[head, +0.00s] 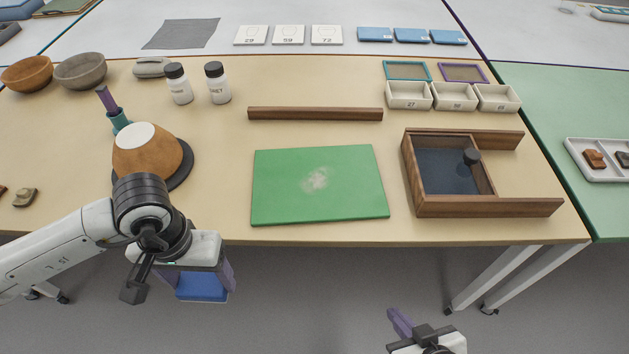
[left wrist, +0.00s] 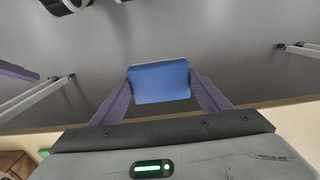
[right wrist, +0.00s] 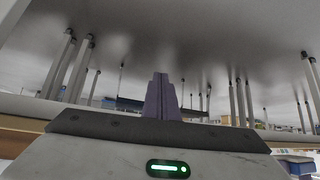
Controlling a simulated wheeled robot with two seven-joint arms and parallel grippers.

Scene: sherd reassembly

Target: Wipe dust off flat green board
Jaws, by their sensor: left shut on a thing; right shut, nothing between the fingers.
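The flat green board (head: 284,203) lies on the tan table, with a pale patch of dust (head: 315,180) near its middle. My left gripper (head: 203,281) is in front of the table's near edge, to the left of the board. It is shut on a blue block (head: 201,288), a cloth or sponge by its look. The left wrist view shows the blue block (left wrist: 160,82) between the two purple fingers. My right gripper (head: 398,320) is below and in front of the table edge. Its fingers (right wrist: 161,96) are together and empty in the right wrist view.
A wooden bar (head: 315,114) lies behind the board. A wooden box with a dark panel (head: 450,175) stands to its right. An orange-brown pot (head: 148,160) on a dark disc stands to its left. Two white jars (head: 217,84) and bowls (head: 80,71) are further back.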

